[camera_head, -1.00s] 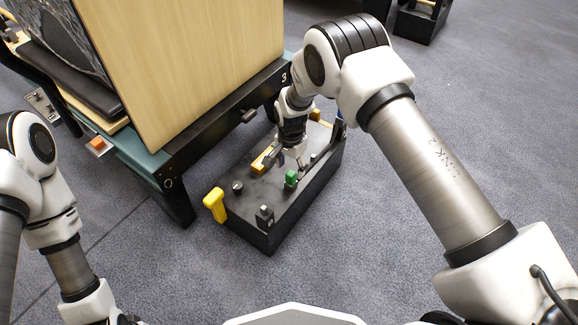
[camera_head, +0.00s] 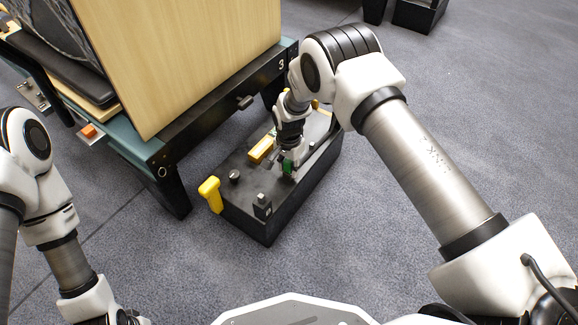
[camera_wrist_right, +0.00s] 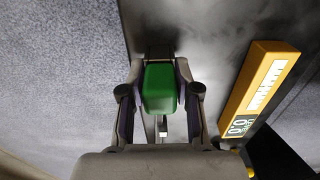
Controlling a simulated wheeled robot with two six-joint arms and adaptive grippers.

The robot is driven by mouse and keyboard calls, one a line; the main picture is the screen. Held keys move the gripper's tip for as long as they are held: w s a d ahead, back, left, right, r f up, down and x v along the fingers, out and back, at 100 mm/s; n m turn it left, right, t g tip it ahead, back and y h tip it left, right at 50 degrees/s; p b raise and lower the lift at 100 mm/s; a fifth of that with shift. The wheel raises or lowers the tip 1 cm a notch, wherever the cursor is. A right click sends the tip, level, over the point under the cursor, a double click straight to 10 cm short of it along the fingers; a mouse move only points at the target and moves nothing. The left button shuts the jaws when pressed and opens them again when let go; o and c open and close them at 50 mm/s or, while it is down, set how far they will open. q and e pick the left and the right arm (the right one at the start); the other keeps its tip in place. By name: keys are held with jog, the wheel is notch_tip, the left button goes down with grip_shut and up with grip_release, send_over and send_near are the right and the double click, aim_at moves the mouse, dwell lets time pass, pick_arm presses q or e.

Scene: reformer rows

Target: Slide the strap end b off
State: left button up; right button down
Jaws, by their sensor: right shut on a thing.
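My right gripper (camera_head: 288,163) reaches down over a black box (camera_head: 283,208) on the floor. It is shut on a green block (camera_head: 288,168) on the box's top. In the right wrist view the green block (camera_wrist_right: 160,90) sits between the two fingers, and a small pale metal piece shows just below it. I cannot tell from any label whether this block is strap end b. My left arm shows at the left edge, but its gripper is out of view.
A yellow handle (camera_head: 209,193) is at the box's left end. A yellow gauge with a display (camera_wrist_right: 262,92) lies beside my right gripper. A teal and black frame (camera_head: 172,185) with a wooden panel (camera_head: 180,60) stands close behind. Carpet is clear in front.

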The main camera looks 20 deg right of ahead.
aim_at(289, 161)
jog(key=shift+r+p, duration=2.2)
jog(key=shift+r, duration=0.55)
jog(key=shift+r, duration=0.1)
